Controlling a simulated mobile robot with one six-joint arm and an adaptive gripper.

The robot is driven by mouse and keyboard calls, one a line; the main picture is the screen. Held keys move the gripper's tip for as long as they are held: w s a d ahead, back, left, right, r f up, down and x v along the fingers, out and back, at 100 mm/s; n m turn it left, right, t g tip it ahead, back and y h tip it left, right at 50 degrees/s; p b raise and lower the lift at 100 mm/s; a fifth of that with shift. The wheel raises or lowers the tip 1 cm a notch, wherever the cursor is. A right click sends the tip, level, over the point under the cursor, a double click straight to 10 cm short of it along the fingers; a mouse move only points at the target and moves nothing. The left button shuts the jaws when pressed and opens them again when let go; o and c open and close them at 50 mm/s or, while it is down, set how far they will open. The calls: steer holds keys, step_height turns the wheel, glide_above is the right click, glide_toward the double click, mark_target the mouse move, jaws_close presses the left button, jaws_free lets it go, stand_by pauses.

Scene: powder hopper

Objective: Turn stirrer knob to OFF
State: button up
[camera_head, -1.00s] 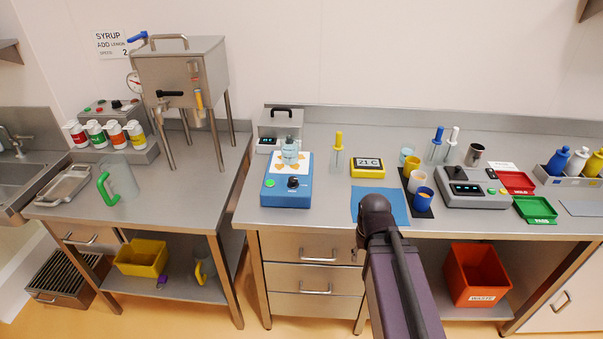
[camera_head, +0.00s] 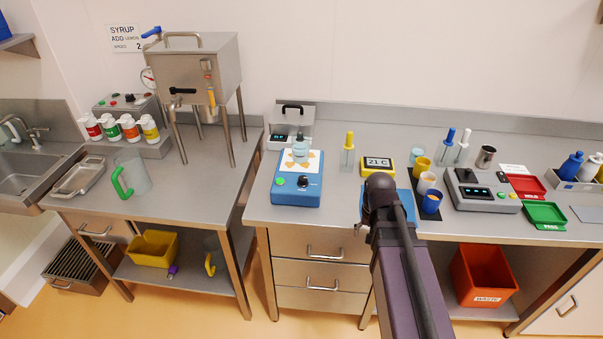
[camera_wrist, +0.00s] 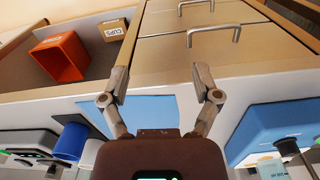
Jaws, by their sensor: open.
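A blue stirrer (camera_head: 283,196) stands on the counter's left part in the head view, with a beaker (camera_head: 301,152) on its pale top. Its black knob (camera_head: 302,181) is on the front face, right of a green button; its pointer setting is too small to read. My gripper (camera_wrist: 160,85) is open and empty in the wrist view, its fingers apart above the counter's front edge and the blue mat (camera_wrist: 140,112). The blue stirrer is at that view's right edge (camera_wrist: 275,130), clear of the fingers. In the head view my arm mostly hides the gripper, right of the stirrer.
A yellow 21 C display (camera_head: 378,165) and a yellow-topped bottle (camera_head: 348,150) stand right of the stirrer. Cups (camera_head: 431,201) and a scale (camera_head: 480,195) are farther right. The steel hopper (camera_head: 195,68) stands on the left table. Drawer handles (camera_head: 325,251) stick out below the counter.

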steer(key=w+a+r+m+p, duration=0.4)
steer(key=w+a+r+p, duration=0.5)
steer(key=w, duration=0.4)
step_height(320, 180, up, 7)
steer(key=m+p, duration=0.4)
steer(key=p, duration=0.2)
glide_above(303, 178)
steer(key=shift+w+f, duration=0.1)
steer(key=shift+f+b, duration=0.2)
steer(key=shift+b, duration=0.2)
step_height(303, 178, down, 13)
steer(key=b, duration=1.3)
steer(key=shift+f, duration=0.2)
steer(key=shift+c, duration=0.2)
jaws_close()
